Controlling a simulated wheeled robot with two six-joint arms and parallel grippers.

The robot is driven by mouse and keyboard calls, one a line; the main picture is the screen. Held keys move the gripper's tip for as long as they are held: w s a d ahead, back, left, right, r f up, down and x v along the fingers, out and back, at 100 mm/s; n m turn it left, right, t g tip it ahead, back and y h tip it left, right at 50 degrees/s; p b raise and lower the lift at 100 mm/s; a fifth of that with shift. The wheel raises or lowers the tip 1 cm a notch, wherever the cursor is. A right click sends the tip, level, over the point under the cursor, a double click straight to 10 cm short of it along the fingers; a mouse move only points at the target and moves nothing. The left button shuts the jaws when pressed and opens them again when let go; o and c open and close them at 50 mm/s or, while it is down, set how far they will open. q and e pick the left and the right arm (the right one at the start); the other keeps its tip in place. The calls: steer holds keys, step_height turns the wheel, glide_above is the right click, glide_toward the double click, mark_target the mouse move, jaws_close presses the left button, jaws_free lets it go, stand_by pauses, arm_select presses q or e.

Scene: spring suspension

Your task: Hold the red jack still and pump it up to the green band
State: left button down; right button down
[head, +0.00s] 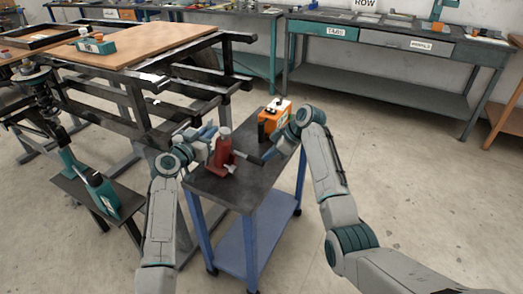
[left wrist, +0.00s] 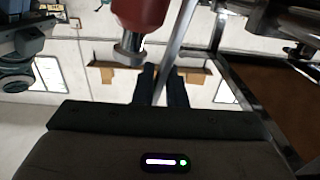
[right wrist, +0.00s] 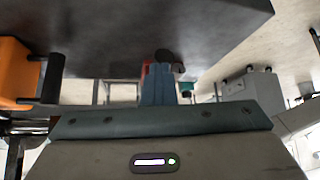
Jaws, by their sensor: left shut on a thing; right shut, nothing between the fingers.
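The red jack (head: 223,157) stands upright on the dark top of a blue cart (head: 235,186). Its red body (left wrist: 140,12) and silver round end (left wrist: 129,48) fill the top of the left wrist view. My left gripper (head: 208,132) is beside the jack's upper part, shut on a thin silver rod (left wrist: 177,45) that looks like the pump handle. My right gripper (head: 251,158) is shut and empty at the jack's right side. In the right wrist view its fingers (right wrist: 158,86) partly cover the red jack (right wrist: 147,72); contact cannot be told. I cannot make out the green band.
An orange box (head: 270,124) stands behind the jack on the cart, close to my right gripper; it also shows in the right wrist view (right wrist: 18,72). A dark metal frame (head: 130,110) stands at the left. A workbench (head: 390,50) lines the back wall.

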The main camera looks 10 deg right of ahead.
steer(key=shift+a, duration=0.3)
steer(key=d, duration=0.2)
steer(key=s+d+r, duration=0.1)
steer(key=v, duration=1.2)
steer(key=shift+s+r, duration=0.2)
steer(key=shift+a, duration=0.1)
